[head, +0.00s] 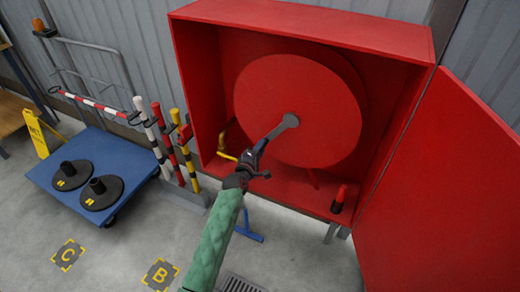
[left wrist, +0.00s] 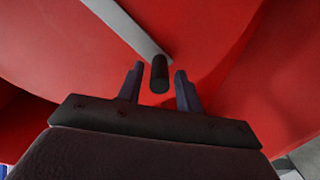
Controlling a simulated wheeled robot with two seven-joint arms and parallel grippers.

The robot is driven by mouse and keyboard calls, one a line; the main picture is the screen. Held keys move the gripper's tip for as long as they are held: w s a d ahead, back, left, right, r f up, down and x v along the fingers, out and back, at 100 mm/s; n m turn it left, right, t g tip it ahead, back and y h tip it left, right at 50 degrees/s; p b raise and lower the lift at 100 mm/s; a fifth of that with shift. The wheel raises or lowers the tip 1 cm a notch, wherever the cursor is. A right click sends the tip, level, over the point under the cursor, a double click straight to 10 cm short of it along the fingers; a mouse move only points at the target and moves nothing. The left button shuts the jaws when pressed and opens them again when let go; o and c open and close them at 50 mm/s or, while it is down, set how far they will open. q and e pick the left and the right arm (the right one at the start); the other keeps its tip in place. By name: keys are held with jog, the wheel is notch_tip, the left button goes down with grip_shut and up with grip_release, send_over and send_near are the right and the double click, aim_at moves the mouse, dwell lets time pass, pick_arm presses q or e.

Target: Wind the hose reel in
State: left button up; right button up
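The hose reel (head: 300,90) is a large red disc inside an open red cabinet (head: 310,25). A grey crank arm (head: 283,128) runs from its hub down to the left. My left gripper (head: 260,150) is at the crank's outer end and hides the handle in the head view. In the left wrist view, the dark handle knob (left wrist: 159,76) stands between the two fingertips of my left gripper (left wrist: 159,80). The fingers are open, with a gap showing on each side of the knob. My right gripper is not in view.
The cabinet door (head: 450,190) hangs open at the right. A black and red nozzle (head: 339,198) stands on the cabinet floor. A yellow lever (head: 227,156) is at lower left inside. A blue trolley (head: 50,178) with black bases and striped posts (head: 184,150) stand left.

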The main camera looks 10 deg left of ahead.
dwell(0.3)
pick_arm(q)
jog(key=shift+s+a+f, duration=0.1)
jog(key=shift+s, duration=0.2)
jog(key=shift+b+v, duration=1.25)
jog(key=shift+v, duration=2.35)
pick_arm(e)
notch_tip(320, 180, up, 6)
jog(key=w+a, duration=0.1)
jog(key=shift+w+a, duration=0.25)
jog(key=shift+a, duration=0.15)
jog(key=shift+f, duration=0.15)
